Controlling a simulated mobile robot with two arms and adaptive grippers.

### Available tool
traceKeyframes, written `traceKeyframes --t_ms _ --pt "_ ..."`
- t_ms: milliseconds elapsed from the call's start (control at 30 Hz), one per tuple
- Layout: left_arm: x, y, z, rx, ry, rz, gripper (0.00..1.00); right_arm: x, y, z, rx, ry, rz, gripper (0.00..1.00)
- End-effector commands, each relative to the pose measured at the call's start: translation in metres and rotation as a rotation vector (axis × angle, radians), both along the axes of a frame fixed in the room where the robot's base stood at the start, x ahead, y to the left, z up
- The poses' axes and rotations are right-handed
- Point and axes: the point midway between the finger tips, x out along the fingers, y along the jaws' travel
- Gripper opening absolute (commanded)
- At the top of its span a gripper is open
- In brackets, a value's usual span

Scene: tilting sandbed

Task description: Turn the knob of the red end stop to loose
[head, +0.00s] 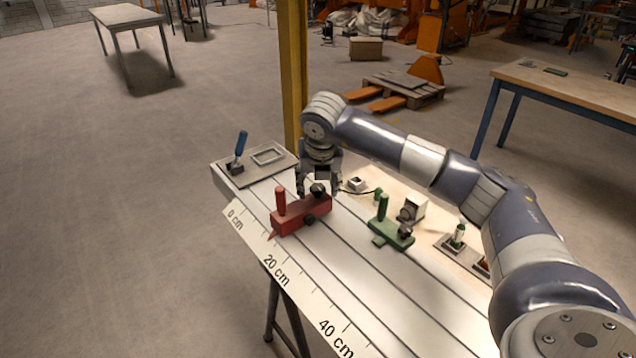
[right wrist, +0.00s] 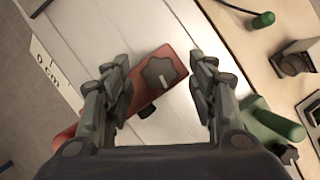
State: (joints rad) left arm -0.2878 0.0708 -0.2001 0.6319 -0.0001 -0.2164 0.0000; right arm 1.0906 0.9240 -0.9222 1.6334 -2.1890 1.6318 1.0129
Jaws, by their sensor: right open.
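My right gripper (head: 319,186) points down over the top knob. In the right wrist view the grey-looking star knob (right wrist: 159,73) shows between the two open fingers of the gripper (right wrist: 160,78), with gaps on both sides. The red body (right wrist: 142,82) runs slantwise below. My left gripper is not in view.
A green end stop (head: 392,233) stands to the right on the bed. A wooden board behind holds small fixtures. A yellow post (head: 291,80) rises behind the bed. The front bed is clear.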

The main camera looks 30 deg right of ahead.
Motion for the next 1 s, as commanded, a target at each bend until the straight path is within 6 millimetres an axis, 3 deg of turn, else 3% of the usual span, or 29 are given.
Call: traceKeyframes --t_ms 133,333,367,733,1000 --pt "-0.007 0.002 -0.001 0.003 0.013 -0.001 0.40 0.000 0.000 0.000 0.000 0.000 0.000 0.53" --pt "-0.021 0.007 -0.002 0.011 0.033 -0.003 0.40 0.000 0.000 0.000 0.000 0.000 0.000 0.10" --pt "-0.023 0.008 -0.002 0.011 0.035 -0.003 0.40 0.000 0.000 0.000 0.000 0.000 0.000 0.08" --pt "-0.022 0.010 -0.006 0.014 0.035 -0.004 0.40 0.000 -0.001 -0.001 0.000 0.000 0.038 0.08" --pt "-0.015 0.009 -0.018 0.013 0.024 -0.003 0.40 -0.001 -0.003 -0.002 0.000 -0.001 0.199 0.08"
